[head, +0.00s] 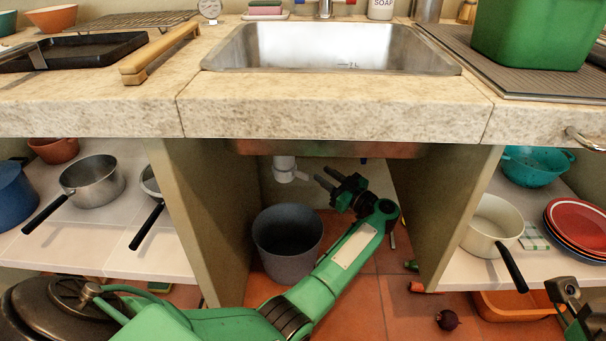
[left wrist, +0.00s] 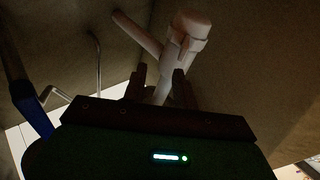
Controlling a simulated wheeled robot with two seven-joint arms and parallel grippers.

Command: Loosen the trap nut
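The white sink trap (head: 285,168) hangs under the basin, at the back of the open bay. In the left wrist view the trap (left wrist: 188,32) is a pale upright pipe with a wider collar, which looks like the nut, and a side pipe going up left. My left gripper (head: 323,175) is open, its fingers pointing left toward the trap with a small gap in the head view. In the left wrist view its two fingers (left wrist: 160,82) stand apart, with the lower pipe seen between them. My right gripper (head: 562,290) is at the lower right edge, partly cut off.
A grey bucket (head: 287,243) stands on the tiled floor below the trap. Wooden panels (head: 205,205) wall the bay on both sides. Pans stand on the side shelves. A dark round object (head: 447,320) lies on the floor at right. The stone counter edge (head: 330,118) overhangs my left arm.

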